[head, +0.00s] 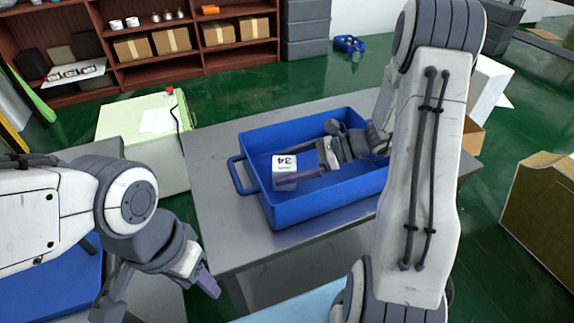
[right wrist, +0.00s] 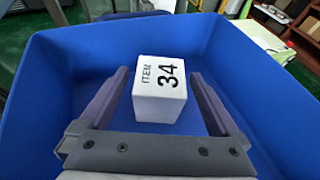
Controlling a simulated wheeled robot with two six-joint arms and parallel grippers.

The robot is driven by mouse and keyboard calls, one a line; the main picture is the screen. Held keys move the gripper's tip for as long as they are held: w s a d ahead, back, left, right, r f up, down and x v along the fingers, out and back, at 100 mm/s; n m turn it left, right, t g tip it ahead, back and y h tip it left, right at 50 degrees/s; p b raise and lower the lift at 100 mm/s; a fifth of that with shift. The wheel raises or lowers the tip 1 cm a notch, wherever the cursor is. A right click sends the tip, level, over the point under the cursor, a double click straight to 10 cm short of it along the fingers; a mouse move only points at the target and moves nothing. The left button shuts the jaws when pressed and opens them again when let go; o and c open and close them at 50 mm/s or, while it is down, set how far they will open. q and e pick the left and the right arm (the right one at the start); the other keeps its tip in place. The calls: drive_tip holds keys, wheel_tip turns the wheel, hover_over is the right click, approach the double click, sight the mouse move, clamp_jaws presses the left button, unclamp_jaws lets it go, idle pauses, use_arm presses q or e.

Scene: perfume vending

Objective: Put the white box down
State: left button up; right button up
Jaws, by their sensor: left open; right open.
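In the right wrist view the box (right wrist: 160,88) also shows the word "ITEM". My right gripper (head: 293,167) reaches into the bin from the right. Its fingers lie on either side of the box, open, with visible gaps between them and its sides in the right wrist view (right wrist: 159,74). The box's underside is hidden. My left gripper (head: 158,290) is open and empty at the lower left, away from the bin.
The grey table (head: 222,240) has bare room left of and in front of the bin. Another blue bin (head: 45,295) is at the lower left, partly behind my left arm. A pale green cabinet (head: 150,125) stands behind the table. Shelves with cardboard boxes (head: 172,41) line the back.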

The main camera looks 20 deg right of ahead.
drive_tip(key=shift+r, duration=0.1)
drive_tip(key=shift+d+r, duration=0.2)
drive_tip(key=p+v, duration=0.2)
drive_tip(key=v, duration=0.9)
drive_tip(key=shift+d, duration=0.25)
drive_tip(key=shift+s+r, duration=0.1)
drive_tip(key=shift+s, duration=0.05)
